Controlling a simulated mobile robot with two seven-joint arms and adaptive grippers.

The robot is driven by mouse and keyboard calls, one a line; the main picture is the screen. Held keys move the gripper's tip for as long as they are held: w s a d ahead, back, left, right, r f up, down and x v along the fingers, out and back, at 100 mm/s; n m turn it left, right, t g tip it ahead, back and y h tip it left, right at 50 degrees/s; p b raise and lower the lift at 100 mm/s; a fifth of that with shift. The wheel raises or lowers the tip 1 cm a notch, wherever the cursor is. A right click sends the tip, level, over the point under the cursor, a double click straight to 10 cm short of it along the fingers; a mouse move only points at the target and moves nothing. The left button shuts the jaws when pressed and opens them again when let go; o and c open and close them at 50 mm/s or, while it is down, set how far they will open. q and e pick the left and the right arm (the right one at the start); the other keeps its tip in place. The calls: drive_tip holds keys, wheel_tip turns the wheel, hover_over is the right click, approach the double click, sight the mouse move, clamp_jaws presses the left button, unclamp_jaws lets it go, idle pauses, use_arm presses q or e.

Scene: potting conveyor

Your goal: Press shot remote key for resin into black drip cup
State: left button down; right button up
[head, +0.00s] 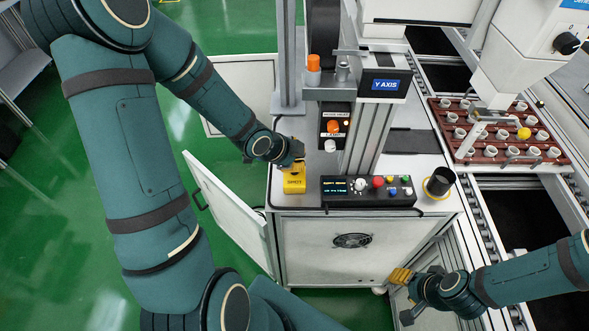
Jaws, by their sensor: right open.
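The yellow shot remote (294,185) stands at the left end of the white cabinet top, with dark lettering on its front. My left gripper (295,165) is right over it, at its top. The key is hidden, and I cannot tell whether the fingers touch it or are open or shut. The black drip cup (438,187) stands upright at the right end of the cabinet top, with a yellow ring around its base; its inside is dark. My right gripper (402,282) is open and empty, low in front of the cabinet's right side.
A black control box (368,191) with a display and coloured knobs stands between remote and cup. A red tray (463,157) with several white cups sits on the conveyor at right. A cabinet door (225,205) hangs open at left.

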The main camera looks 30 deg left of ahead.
use_arm(q)
drive_tip(key=shift+f+b, duration=0.35)
drive_tip(key=shift+f, duration=0.05)
idle(0.4)
drive_tip(key=shift+r, duration=0.1)
drive_tip(key=shift+r+p, duration=0.8)
wheel_tip(320, 180, up, 5)
drive_tip(key=p, duration=0.4)
drive_tip(key=shift+p, duration=0.3)
idle(0.6)
